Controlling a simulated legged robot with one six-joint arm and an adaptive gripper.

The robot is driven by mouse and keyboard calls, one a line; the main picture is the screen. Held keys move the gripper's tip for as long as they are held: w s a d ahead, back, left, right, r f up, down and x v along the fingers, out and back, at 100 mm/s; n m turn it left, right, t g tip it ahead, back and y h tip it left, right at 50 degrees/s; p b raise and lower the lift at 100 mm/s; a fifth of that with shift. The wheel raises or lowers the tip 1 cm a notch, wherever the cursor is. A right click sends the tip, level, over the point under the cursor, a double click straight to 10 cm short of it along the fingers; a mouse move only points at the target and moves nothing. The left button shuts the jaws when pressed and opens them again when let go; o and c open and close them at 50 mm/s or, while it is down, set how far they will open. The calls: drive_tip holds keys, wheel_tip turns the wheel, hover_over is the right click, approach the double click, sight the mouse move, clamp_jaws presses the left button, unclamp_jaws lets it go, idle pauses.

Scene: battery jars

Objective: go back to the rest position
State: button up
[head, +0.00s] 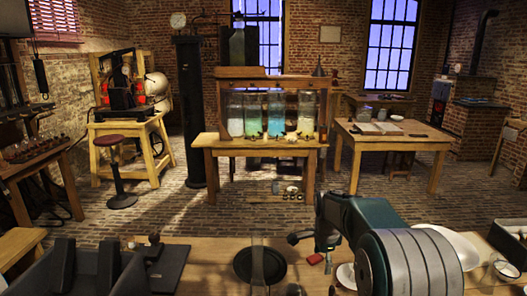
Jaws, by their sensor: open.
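My arm rises from the lower right of the head view, with a grey ribbed link and teal joints. My gripper (328,246) is at its far end, small and partly hidden by my own arm, over the near bench (212,270). It is open, and I see nothing held in it. A small red object (315,259) lies on the bench close below it. Several glass battery jars (277,113) with pale green and blue liquid stand in a wooden frame (268,86) on a table at the back, well away from my gripper.
A round black dish (260,265) lies on the near bench, left of my gripper. A pale plate (347,276) and a glass (499,272) are to the right. A wooden table (400,142) and a stool (110,141) stand farther back.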

drive_tip(key=s+a+r+n+t, duration=0.1)
drive_tip(key=s+r+n+t, duration=0.2)
drive_tip(key=s+r+n, duration=0.9)
drive_tip(key=s+n+t, duration=0.2)
drive_tip(key=s+n, duration=0.2)
drive_tip(key=s, duration=1.8)
drive_tip(key=shift+s+a, duration=0.2)
drive_tip(key=shift+s, duration=0.05)
drive_tip(key=shift+w+r, duration=0.1)
drive_tip(key=shift+w, duration=0.05)
